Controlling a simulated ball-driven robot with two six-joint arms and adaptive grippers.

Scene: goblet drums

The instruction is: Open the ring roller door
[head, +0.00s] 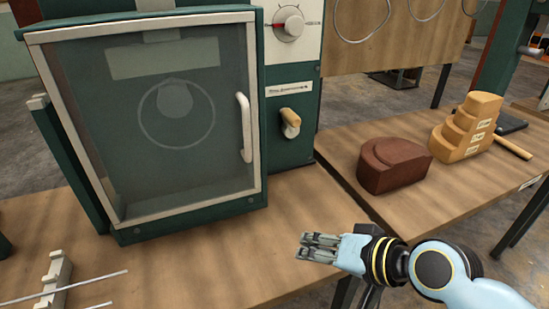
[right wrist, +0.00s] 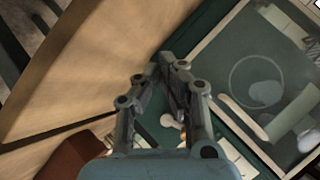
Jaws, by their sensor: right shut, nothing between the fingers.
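The ring roller is a green cabinet with a glass-paned door (head: 160,120) in a pale frame, which looks shut. A white vertical bar handle (head: 244,127) is on the door's right side. A ring shape shows behind the glass. My right gripper (head: 305,247) is shut and empty, low over the table, to the right of and below the handle and apart from it. The right wrist view shows the gripper (right wrist: 160,75) from behind, with the door (right wrist: 255,85) at the right. My left gripper is not in view.
Right of the door is a control panel with a dial (head: 290,23) and a wooden-ended lever (head: 290,122). A brown block (head: 393,163) and a stepped tan block (head: 467,128) stand on the right table. A pale rack (head: 57,275) with rods is front left.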

